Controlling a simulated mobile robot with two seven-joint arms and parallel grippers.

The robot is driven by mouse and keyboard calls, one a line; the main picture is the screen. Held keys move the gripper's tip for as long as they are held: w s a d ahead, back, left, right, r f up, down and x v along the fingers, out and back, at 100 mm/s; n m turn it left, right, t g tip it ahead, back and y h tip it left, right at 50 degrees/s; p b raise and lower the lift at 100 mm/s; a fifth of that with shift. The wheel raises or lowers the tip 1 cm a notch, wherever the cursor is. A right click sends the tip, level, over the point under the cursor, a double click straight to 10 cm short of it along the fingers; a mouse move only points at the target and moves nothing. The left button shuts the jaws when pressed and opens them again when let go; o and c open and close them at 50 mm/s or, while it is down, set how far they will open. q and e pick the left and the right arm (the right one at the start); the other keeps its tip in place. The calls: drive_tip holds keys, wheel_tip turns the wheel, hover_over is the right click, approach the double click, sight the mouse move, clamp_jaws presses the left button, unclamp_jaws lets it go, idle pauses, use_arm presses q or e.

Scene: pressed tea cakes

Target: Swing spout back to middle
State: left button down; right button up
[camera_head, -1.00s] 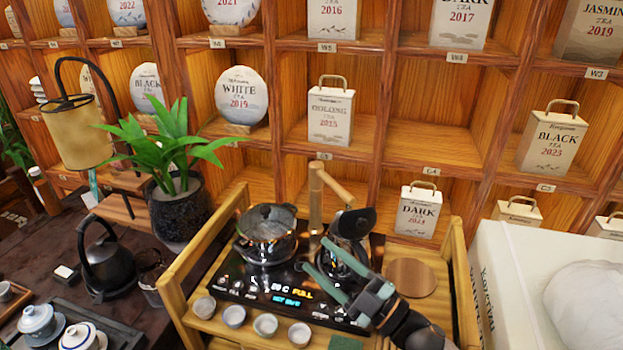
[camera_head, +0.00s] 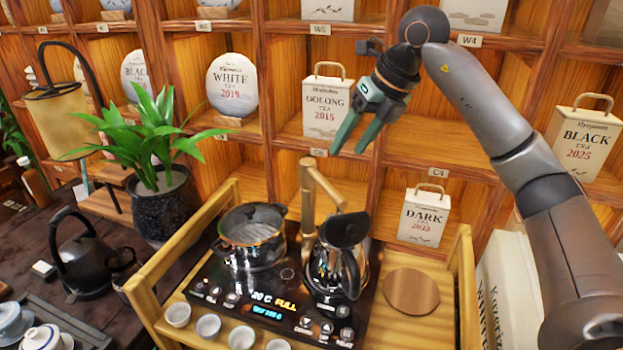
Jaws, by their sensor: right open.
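The wooden-looking spout (camera_head: 325,187) rises on a post (camera_head: 307,205) at the back of the black tea stove (camera_head: 265,295). Its arm slants toward the right, and its tip is above the steel kettle (camera_head: 330,268) with a black top. A glass pot (camera_head: 252,236) stands on the stove to the left of the post. My right gripper (camera_head: 348,148) is open and empty. It points down, above and to the right of the spout, in front of the shelves, and appears apart from the spout. My left gripper is not in view.
A wooden tray frame (camera_head: 462,285) surrounds the stove, with several small cups (camera_head: 208,325) at its front. A round wooden board (camera_head: 411,292) lies right of the kettle. Shelved tea boxes (camera_head: 326,108) are behind; a potted plant (camera_head: 165,205) stands left.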

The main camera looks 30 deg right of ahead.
sight(329, 184)
drive_tip(key=shift+h, duration=0.3)
drive_tip(key=x, duration=0.7)
drive_tip(key=d+x, duration=0.1)
drive_tip(key=x, duration=0.3)
drive_tip(key=shift+w+f, duration=0.25)
drive_tip(key=shift+f, duration=0.05)
clamp_jaws()
idle(0.8)
